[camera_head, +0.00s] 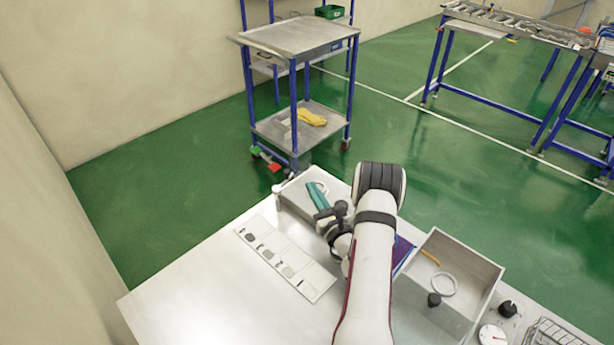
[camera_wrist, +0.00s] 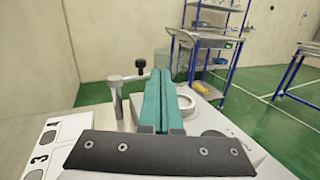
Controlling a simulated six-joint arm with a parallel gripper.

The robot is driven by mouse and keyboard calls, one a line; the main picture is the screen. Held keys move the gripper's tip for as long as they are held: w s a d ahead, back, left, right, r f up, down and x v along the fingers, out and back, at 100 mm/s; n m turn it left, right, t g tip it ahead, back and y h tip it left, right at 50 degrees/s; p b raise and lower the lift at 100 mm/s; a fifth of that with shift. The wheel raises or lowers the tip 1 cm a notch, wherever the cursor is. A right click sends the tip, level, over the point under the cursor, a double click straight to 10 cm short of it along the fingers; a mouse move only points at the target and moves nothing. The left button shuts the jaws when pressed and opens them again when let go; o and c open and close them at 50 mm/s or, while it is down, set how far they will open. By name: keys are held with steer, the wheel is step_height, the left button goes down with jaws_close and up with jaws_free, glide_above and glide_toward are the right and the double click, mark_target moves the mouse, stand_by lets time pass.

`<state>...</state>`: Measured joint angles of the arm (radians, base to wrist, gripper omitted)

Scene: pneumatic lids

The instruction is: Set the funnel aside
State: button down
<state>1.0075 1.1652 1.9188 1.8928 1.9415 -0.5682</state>
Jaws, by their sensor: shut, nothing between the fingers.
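My gripper (camera_head: 318,195) has two teal fingers and is over the far end of the table, above a pale grey block. Its fingers (camera_wrist: 162,95) are pressed together with nothing between them in the wrist view. I cannot clearly make out a funnel. A pale round rim (camera_wrist: 190,104) shows just right of the fingers, partly hidden by them; I cannot tell whether it belongs to the funnel. A grey post with a crossbar (camera_wrist: 126,86) stands upright to the left of the fingers.
An open grey bin (camera_head: 466,263) at the right holds a white ring (camera_head: 444,284), a dark piece (camera_head: 434,299) and an orange item. A white board with dark marks (camera_head: 285,258) lies left of my arm. The front left of the table is clear. A wheeled cart (camera_head: 297,40) stands beyond.

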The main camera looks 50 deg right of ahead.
steer(key=shift+s+a+f+m+g+h, duration=0.3)
steer(key=shift+s+a+f+g+h, duration=0.15)
steer(key=shift+s+g+h, duration=0.15)
steer(key=shift+f, duration=0.15)
glide_toward(293, 167)
steer(key=w+d, duration=0.4)
steer(key=shift+r, duration=0.25)
steer(key=shift+w+d+n+t+y, duration=0.1)
steer(key=shift+w+n+t+y, duration=0.15)
steer(key=shift+w+n+y, duration=0.35)
steer(key=shift+w+d+n+t+y, duration=0.15)
steer(key=shift+n+t+y, duration=0.2)
steer(key=shift+y, duration=0.55)
steer(key=w+n+y, duration=0.1)
steer(key=y, duration=0.1)
steer(key=w+n+y, duration=0.1)
steer(key=y, duration=0.1)
steer(key=shift+n+t, duration=0.3)
steer(key=shift+n, duration=0.05)
steer(key=shift+w+n+y, duration=0.15)
steer(key=shift+n+y, duration=0.15)
steer(key=shift+w+a, duration=0.2)
steer(key=shift+w, duration=0.15)
